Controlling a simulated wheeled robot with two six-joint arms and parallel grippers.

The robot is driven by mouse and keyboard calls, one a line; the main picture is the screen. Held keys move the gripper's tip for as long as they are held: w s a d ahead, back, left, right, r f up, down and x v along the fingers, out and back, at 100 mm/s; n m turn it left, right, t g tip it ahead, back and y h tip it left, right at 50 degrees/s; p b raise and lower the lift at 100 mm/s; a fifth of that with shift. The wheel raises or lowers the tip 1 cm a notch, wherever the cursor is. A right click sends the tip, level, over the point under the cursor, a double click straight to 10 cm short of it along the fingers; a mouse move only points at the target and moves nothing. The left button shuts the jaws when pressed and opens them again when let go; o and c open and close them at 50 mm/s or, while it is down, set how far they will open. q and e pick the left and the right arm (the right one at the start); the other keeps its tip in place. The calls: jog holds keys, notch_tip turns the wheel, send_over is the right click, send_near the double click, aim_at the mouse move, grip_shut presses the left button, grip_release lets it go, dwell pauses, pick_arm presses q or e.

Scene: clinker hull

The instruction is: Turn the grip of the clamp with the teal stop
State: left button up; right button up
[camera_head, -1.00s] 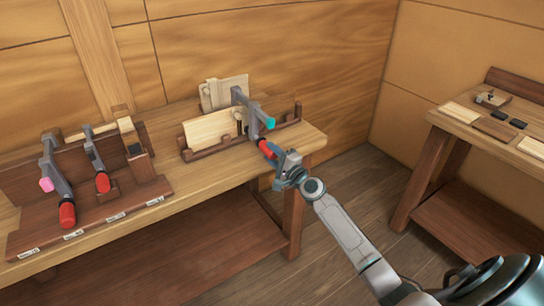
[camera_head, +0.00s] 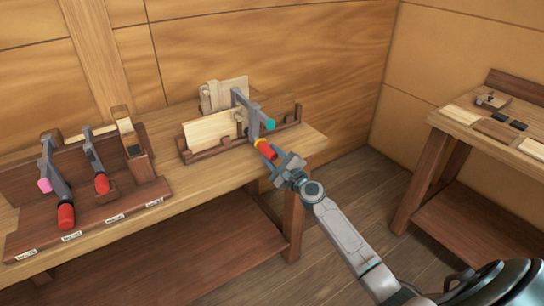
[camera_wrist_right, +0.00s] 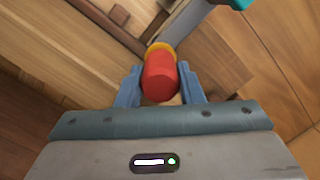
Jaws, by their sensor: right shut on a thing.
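The clamp with the teal stop (camera_head: 252,111) sits on the wooden rack of light boards at the right end of the bench. Its teal stop (camera_head: 269,124) points toward me and also shows at the top of the right wrist view (camera_wrist_right: 240,4). Its red grip (camera_head: 267,152) has a yellow collar (camera_head: 260,142) and shows large in the right wrist view (camera_wrist_right: 160,77). My right gripper (camera_head: 274,157) is shut on the red grip, with one blue finger on each side in the wrist view. My left gripper is not in view.
A dark wooden rack (camera_head: 120,203) at the left holds a clamp with a pink stop (camera_head: 45,185), another red-gripped clamp (camera_head: 98,165) and a wooden tool (camera_head: 132,140). A second bench (camera_head: 450,120) with small items stands at the right. Bare floor lies between the benches.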

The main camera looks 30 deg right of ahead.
jog(key=shift+s+f, duration=0.1)
jog(key=shift+f, duration=0.2)
jog(key=o, duration=0.9)
jog(key=shift+o, duration=0.5)
jog(key=shift+s+d+r, duration=0.1)
jog(key=shift+r, duration=0.05)
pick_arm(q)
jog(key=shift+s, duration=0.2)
pick_arm(e)
jog(key=shift+r, duration=0.1)
jog(key=shift+s, duration=0.2)
pick_arm(q)
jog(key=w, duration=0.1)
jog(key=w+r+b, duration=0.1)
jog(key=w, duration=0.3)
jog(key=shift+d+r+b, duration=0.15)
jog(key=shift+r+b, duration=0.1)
jog(key=shift+b, duration=0.05)
pick_arm(e)
jog(key=s+d+f, duration=0.1)
jog(key=s, duration=0.9)
jog(key=shift+f, duration=0.2)
